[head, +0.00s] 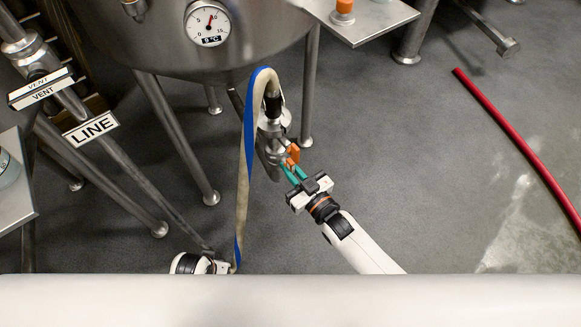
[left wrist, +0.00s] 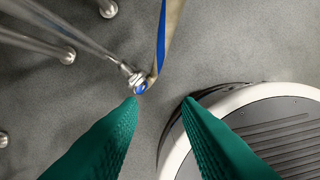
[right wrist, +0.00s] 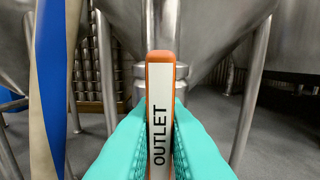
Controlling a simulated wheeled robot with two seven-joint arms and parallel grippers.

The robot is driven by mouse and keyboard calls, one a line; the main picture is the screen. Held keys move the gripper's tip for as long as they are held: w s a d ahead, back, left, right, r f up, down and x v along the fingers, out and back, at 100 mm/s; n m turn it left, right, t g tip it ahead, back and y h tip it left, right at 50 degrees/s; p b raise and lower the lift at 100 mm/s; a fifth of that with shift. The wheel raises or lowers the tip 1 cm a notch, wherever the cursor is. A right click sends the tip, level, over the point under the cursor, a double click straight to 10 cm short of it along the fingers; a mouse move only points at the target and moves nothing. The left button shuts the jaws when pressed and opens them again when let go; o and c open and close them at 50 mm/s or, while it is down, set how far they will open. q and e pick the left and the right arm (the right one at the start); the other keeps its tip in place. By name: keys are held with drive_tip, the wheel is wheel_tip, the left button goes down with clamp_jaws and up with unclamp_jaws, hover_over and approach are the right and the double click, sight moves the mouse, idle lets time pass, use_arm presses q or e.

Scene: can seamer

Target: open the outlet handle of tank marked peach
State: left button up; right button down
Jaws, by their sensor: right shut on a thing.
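The outlet handle is orange with a white label reading OUTLET. It fills the middle of the right wrist view (right wrist: 160,110) and shows small in the head view (head: 294,154), on the steel valve (head: 270,140) under the tank (head: 170,35). My right gripper (head: 293,170) is shut on the handle, its green fingers on either side of it; the fingers also show in the right wrist view (right wrist: 160,150). My left gripper (left wrist: 160,100) has its green fingers apart with nothing between them, low near the floor. No peach marking is visible on the tank.
A beige and blue hose (head: 246,160) arches from the valve to the floor, close to both arms. Tank legs (head: 178,140) and pipes with LINE (head: 91,129) and VENT (head: 40,88) signs stand left. A red hose (head: 515,135) lies right. Floor between is clear.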

drive_tip(key=c, duration=1.5)
unclamp_jaws()
drive_tip(key=shift+s+d, duration=0.1)
